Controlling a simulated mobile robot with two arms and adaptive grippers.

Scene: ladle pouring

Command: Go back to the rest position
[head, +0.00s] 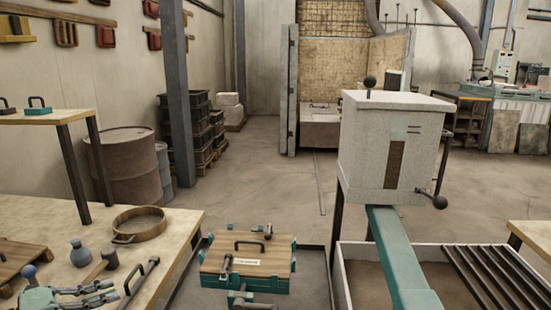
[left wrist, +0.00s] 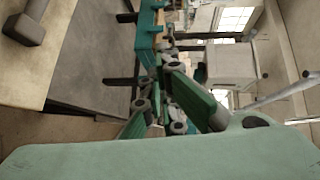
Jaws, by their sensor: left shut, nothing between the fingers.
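My left gripper (head: 112,291) is low at the left of the head view, by the front of the wooden workbench (head: 185,222). It is shut with nothing between its fingers. In the left wrist view its green and grey finger links (left wrist: 172,100) show in the middle, with the pale green arm part below. My right gripper is not in view. A teal-edged wooden mould box (head: 248,262) with black handles stands on the floor right of the bench, apart from my gripper.
On the bench are a round sieve (head: 139,225), a blue-grey flask (head: 79,253), a mallet (head: 97,270) and a dark long-handled tool (head: 142,278), all close to my left gripper. A pale furnace box (head: 390,140) stands at the right. Open floor lies behind the mould box.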

